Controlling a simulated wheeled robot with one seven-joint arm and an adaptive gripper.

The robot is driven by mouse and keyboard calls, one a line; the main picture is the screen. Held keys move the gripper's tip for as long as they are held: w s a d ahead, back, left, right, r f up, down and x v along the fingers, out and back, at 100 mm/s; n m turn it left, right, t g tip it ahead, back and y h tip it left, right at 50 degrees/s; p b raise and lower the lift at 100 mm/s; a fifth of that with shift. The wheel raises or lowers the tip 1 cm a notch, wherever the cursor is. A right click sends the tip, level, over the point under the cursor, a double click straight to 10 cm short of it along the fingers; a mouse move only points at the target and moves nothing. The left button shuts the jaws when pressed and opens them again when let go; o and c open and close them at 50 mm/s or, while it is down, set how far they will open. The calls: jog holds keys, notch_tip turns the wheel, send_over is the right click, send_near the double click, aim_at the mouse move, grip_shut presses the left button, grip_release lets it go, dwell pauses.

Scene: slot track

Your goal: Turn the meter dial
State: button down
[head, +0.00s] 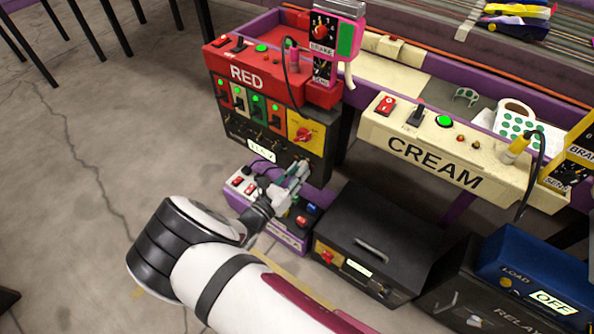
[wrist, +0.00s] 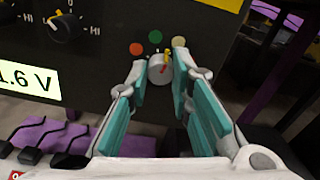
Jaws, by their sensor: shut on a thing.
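The meter dial (wrist: 159,70) is a small grey knob on the black panel (wrist: 105,90) in the wrist view. My gripper (wrist: 160,66) is shut on the dial, one teal-padded finger on each side. In the head view my gripper (head: 300,172) is at the lower front of the red station, and hides the dial there. A readout (wrist: 22,80) left of the dial ends in "1.6 V".
A purple box with buttons (head: 292,234) stands just below my gripper. A black case (head: 365,225) and a blue load box (head: 535,265) stand to the right. Above are the RED panel (head: 270,85) and CREAM panel (head: 450,150). Open floor lies to the left.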

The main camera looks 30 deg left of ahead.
jog(key=shift+s+m, duration=0.1)
jog(key=shift+m, duration=1.1)
jog(key=c, duration=1.4)
grip_release()
jog(key=shift+c, duration=0.2)
jog(key=shift+r, duration=0.1)
notch_tip(320, 180, up, 10)
jog(key=shift+f, duration=0.1)
